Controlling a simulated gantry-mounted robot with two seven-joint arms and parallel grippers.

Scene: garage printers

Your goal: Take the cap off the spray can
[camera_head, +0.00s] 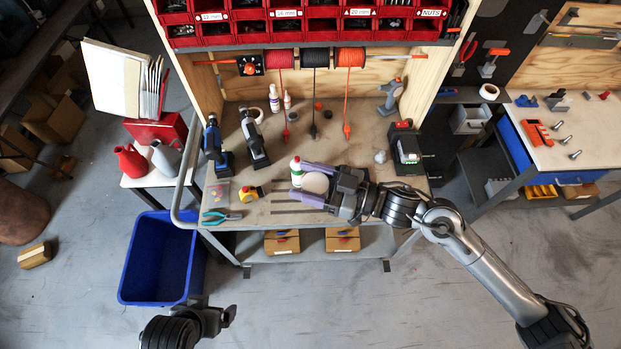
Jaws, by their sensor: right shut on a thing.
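My right gripper (308,185) reaches over the workbench from the right. Its two purple-grey fingers are shut on a white rounded thing (316,183), which looks like the spray can's top or cap. From above I cannot tell the can and cap apart, as the body below is hidden.
Red bins (300,30) and cable reels overhang the back. A blue bin (157,260) stands on the floor at left.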

